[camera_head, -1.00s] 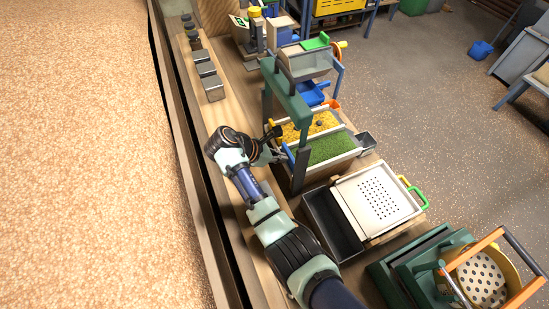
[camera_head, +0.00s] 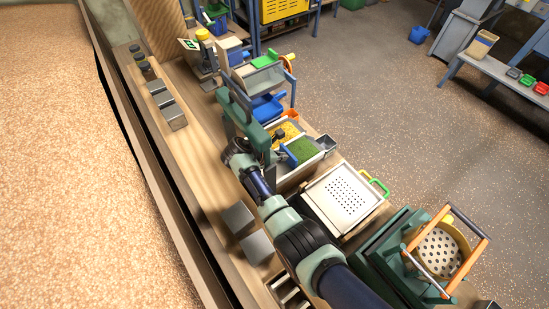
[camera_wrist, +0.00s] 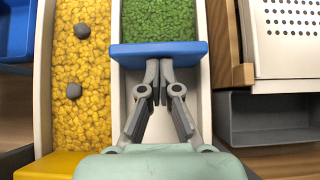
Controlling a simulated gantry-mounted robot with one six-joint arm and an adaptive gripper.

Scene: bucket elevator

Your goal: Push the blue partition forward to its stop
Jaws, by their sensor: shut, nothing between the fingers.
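The blue partition (camera_wrist: 158,54) stands across a white-walled channel in the wrist view. Green granules (camera_wrist: 158,20) lie on its far side, and the channel floor on the near side is bare. My gripper (camera_wrist: 159,64) is shut and empty, with its fingertips at the partition's near face; they appear to touch it, but exact contact is hard to tell. In the head view the blue partition (camera_head: 289,156) shows at the near end of the green granules, and my arm partly covers the area beside it.
A parallel channel of yellow granules (camera_wrist: 80,55) with dark stones lies left, with a yellow partition (camera_wrist: 48,165) at its near end. A dark tray (camera_wrist: 270,118) and perforated white plate (camera_wrist: 287,22) are right. A green frame (camera_head: 243,115) stands over the channels.

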